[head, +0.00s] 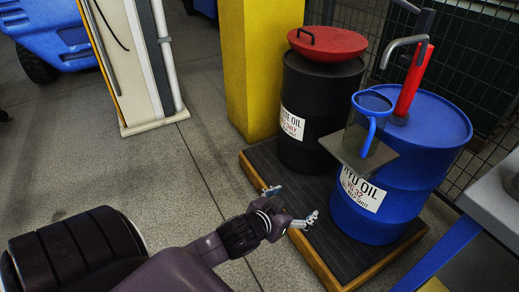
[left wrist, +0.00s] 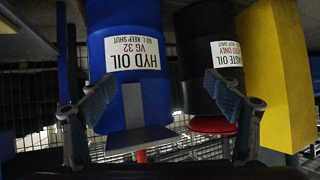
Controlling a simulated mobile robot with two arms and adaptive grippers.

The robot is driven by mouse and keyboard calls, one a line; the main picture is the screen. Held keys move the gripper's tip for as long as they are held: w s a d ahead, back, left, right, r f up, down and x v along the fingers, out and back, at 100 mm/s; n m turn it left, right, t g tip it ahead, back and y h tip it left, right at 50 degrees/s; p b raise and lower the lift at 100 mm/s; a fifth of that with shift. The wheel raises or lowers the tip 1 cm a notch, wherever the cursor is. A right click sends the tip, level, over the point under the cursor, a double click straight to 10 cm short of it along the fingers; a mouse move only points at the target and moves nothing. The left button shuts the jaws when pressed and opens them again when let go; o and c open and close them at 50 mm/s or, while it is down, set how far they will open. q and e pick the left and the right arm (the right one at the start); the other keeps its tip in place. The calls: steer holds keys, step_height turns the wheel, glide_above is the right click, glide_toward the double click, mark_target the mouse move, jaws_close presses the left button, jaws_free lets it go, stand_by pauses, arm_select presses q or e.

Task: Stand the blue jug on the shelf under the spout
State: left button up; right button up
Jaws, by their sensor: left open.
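The blue jug (head: 368,125), with a see-through body and a blue rim and handle, stands upright on the small grey shelf (head: 381,157) at the front of the blue drum (head: 430,150). The grey spout (head: 402,43), on a red pump, curves out above the jug. My left gripper (head: 290,205) is open and empty, low over the pallet, left of and below the shelf and apart from the jug. In the left wrist view the open fingers (left wrist: 160,115) frame the drums, and the shelf (left wrist: 142,139) appears upside down. The jug cannot be made out there. My right gripper is not in view.
A black drum (head: 308,115) with a red lid-like funnel (head: 327,43) stands left of the blue drum on the pallet (head: 335,248). A yellow post (head: 250,65) and mesh fence are behind. A grey bench (head: 490,215) is at right. Floor left of the pallet is clear.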

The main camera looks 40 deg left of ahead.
arm_select(q)
steer(key=s+d+f+g, duration=0.2)
steer(key=s, duration=0.5)
steer(key=s+d+f+m+g, duration=0.1)
steer(key=s+d+f+g, duration=0.1)
steer(key=s, duration=0.5)
steer(key=s+d+f+g, duration=0.2)
steer(key=s+f+g, duration=0.2)
steer(key=s, duration=0.4)
steer(key=shift+m+h, duration=0.4)
steer(key=shift+w, duration=0.1)
